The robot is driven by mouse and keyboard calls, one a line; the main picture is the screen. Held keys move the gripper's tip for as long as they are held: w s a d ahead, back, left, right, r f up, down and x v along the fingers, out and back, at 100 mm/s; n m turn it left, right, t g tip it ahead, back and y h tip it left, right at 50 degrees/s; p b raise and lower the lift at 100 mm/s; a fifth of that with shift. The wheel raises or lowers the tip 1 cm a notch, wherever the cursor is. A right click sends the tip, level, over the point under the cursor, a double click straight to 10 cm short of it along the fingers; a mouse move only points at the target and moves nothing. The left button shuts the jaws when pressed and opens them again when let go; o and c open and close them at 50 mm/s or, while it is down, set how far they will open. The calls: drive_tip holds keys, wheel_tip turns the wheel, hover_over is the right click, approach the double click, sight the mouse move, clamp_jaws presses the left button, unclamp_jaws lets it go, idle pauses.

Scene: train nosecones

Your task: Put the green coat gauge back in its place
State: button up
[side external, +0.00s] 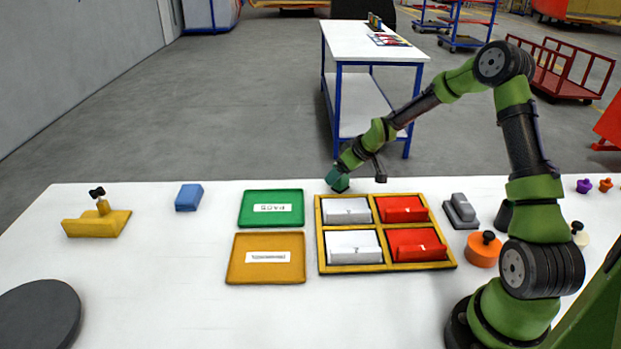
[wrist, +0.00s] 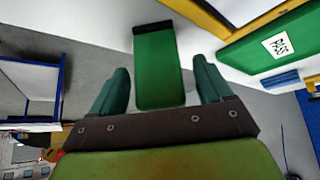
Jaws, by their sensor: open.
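The green coat gauge (wrist: 158,70) shows in the wrist view as a green block with a dark strip across its far end. It lies between the two teal fingers of my gripper (wrist: 160,64), with a gap on each side. My gripper is open. In the side view my gripper (side external: 338,181) is low at the far edge of the white table, just behind the yellow-framed case (side external: 318,232). There I cannot separate the gauge from the teal fingers.
The case holds white and red blocks. Left of it are a green PASS tray (side external: 270,196) and an orange tray (side external: 268,240). A blue block (side external: 189,197) and yellow stand (side external: 92,225) stand further left. A grey block (side external: 461,211) and orange knobbed disc (side external: 483,250) are right of the case.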

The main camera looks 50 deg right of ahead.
drive_tip(key=v, duration=1.2)
drive_tip(key=s+a+r+m, duration=0.1)
drive_tip(key=s+a+r, duration=0.2)
drive_tip(key=s+a, duration=0.3)
drive_tip(key=s+a+r+m+y, duration=0.1)
drive_tip(key=s+a+r, duration=0.3)
drive_tip(key=s+a, duration=0.3)
drive_tip(key=s+a+r+m+y, duration=0.1)
drive_tip(key=s+a+r+m, duration=0.1)
drive_tip(key=s+a+r, duration=0.2)
drive_tip(key=s+a, duration=0.3)
drive_tip(key=a, duration=0.2)
drive_tip(key=shift+s+a, duration=0.2)
